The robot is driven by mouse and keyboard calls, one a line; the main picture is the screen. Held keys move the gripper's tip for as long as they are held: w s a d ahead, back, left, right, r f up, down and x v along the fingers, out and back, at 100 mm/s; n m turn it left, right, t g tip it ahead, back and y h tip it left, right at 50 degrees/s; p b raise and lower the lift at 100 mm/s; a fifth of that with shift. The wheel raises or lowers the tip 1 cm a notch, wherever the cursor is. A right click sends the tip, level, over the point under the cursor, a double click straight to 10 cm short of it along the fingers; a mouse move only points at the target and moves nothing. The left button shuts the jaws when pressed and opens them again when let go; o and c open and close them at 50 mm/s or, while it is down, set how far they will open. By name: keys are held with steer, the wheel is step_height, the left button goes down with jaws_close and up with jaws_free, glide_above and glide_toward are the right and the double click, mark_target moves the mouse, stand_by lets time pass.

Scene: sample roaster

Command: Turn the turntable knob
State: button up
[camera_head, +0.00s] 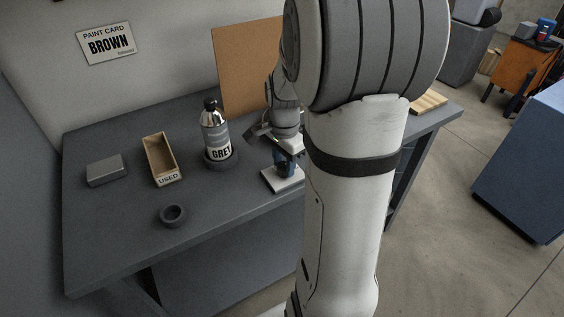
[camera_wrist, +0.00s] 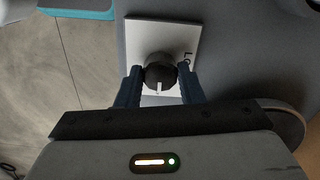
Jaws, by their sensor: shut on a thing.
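The turntable knob (camera_wrist: 159,72) is a round dark knob with a white mark on its near side, on a pale square plate (camera_wrist: 160,36) with partly hidden dark lettering. In the wrist view my gripper (camera_wrist: 160,80) has its two blue fingers on either side of the knob, shut on it. In the head view my gripper (camera_head: 285,166) is over the plate (camera_head: 284,184) near the table's front edge. My arm hides much of that area, and the knob cannot be made out there.
On the grey table (camera_head: 110,229) stand a bottle marked GREY (camera_head: 215,131), a wooden box marked USED (camera_head: 162,160), a grey block (camera_head: 107,170) and a dark ring (camera_head: 172,215). A brown board (camera_head: 240,70) stands behind. The table's front left is mostly clear.

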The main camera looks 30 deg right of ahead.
mark_target(284, 165)
stand_by(0.5)
steer(key=o, duration=1)
step_height(284, 165, up, 8)
steer(key=shift+f+p, duration=0.1)
steer(key=shift+p, duration=0.25)
